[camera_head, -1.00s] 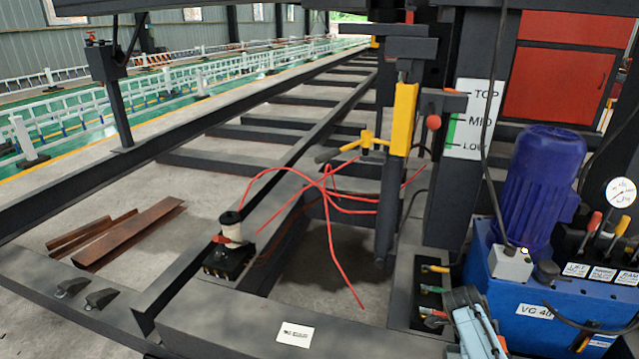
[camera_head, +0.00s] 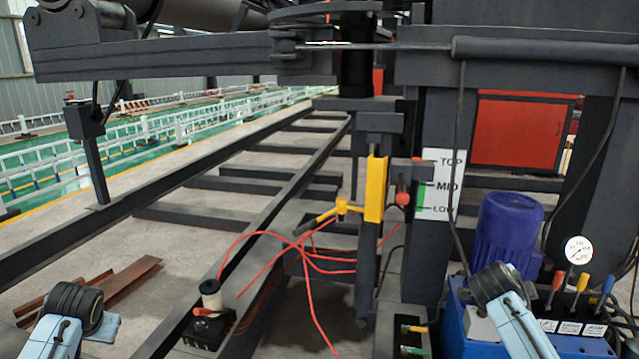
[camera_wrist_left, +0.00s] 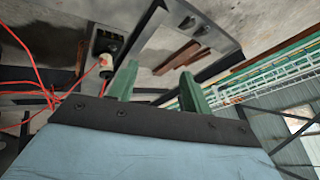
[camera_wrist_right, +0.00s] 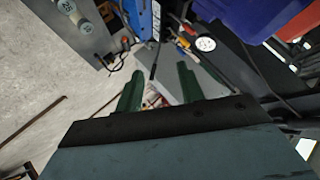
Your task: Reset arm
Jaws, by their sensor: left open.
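My left arm (camera_head: 70,322) shows at the lower left of the head view, with its forearm raised into the picture. My left gripper (camera_wrist_left: 157,82) is open in the left wrist view, its two green fingers apart with nothing between them. My right arm (camera_head: 508,305) shows at the lower right of the head view, in front of the blue hydraulic unit (camera_head: 455,325). My right gripper (camera_wrist_right: 158,82) has its two green fingers apart in the right wrist view, with no object held. Neither gripper's fingers can be made out in the head view.
A spool on a black base (camera_head: 208,318) stands on the frame, with red wires (camera_head: 305,262) beside it. A yellow lever post (camera_head: 374,190), a TOP/MID/LOW sign (camera_head: 440,185) and a purple-blue motor (camera_head: 507,235) stand ahead. Rusty steel strips (camera_head: 130,275) lie on the floor at left.

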